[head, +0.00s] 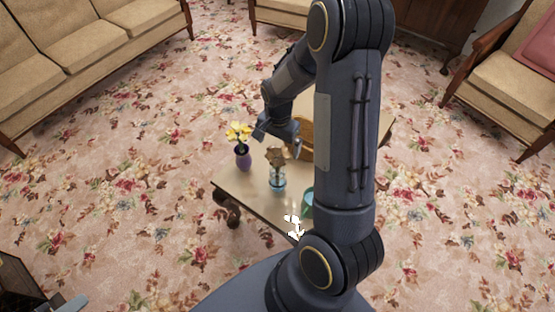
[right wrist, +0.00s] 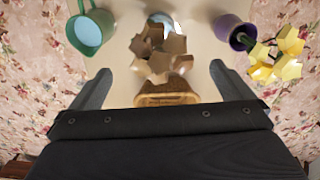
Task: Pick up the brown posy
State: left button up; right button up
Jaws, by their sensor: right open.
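The brown posy (head: 277,157) stands upright in a light-blue glass vase (head: 279,180) on the low table (head: 258,196). In the right wrist view the posy (right wrist: 158,50) is a cluster of brown star-shaped blooms, hiding much of the vase below. My right gripper (head: 278,130) is above and just behind the posy in the head view. In the right wrist view its fingers (right wrist: 160,80) are spread wide and empty, with the posy beyond them, roughly centred. A grey sliver at the lower left, perhaps my left gripper (head: 68,303), is mostly out of frame.
A purple vase (head: 243,161) with yellow flowers (head: 239,132) stands left of the posy. A teal jug (head: 307,202) is to its right, partly behind my arm. A wooden object (head: 305,128) lies behind. A white item (head: 293,226) is near the table's front edge.

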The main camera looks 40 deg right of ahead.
send_over(278, 171)
jog(key=f, duration=0.8)
jog(key=shift+w+d, duration=0.2)
jog(key=shift+w, duration=0.15)
jog(key=c, duration=1)
